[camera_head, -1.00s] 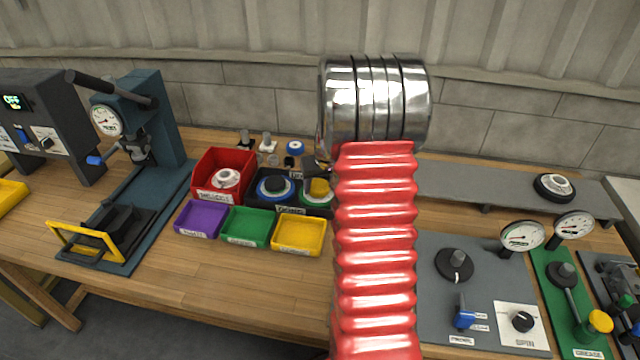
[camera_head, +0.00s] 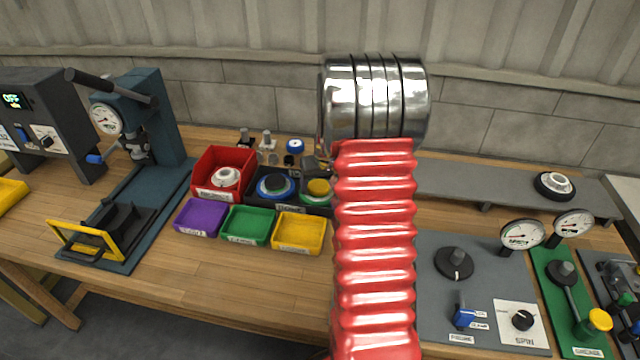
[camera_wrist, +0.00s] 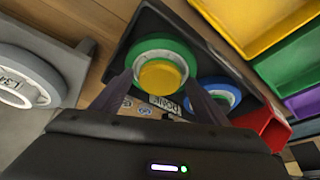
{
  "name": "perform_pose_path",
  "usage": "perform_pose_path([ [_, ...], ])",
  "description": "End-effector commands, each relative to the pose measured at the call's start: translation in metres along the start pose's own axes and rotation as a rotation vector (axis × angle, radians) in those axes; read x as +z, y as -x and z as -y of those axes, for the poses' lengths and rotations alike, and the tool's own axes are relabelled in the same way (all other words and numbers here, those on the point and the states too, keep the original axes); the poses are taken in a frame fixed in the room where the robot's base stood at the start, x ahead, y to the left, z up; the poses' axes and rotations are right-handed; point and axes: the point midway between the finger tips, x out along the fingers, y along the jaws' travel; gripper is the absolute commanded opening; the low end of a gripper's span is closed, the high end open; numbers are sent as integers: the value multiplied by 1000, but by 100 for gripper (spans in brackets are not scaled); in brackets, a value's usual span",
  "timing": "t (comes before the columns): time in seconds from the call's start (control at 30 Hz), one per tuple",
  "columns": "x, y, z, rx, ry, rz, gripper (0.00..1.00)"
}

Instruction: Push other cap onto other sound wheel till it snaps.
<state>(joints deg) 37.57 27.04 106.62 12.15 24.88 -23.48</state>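A green-rimmed wheel with a yellow cap (camera_wrist: 160,76) at its centre sits in the black tray (camera_head: 322,210); it also shows in the head view (camera_head: 318,190). The cap looks seated, but I cannot tell whether it is snapped in. A blue-rimmed wheel (camera_head: 275,187) lies beside it in the tray and shows in part in the wrist view (camera_wrist: 222,91). My gripper (camera_wrist: 160,98) is above the yellow-capped wheel, its two dark fingers apart on either side of the cap with nothing held. Contact with the wheel is unclear. My red arm hides the tray's right end.
A red bin (camera_head: 222,158) holds a white wheel (camera_head: 225,177). Purple (camera_head: 198,218), green (camera_head: 247,227) and yellow (camera_head: 299,234) trays stand in front. A white-and-dark wheel (camera_head: 555,185) sits on the grey rail (camera_head: 465,182). A press (camera_head: 150,115) stands left. The front bench strip is clear.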

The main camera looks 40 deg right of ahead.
Motion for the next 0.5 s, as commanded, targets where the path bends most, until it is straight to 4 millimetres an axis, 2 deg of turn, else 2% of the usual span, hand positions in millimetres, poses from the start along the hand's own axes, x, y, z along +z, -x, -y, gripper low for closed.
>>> perform_pose_path([
  [0.1,0,0,0,0,0,0,75],
  [0.5,-1,7,0,0,0,-1,75],
])
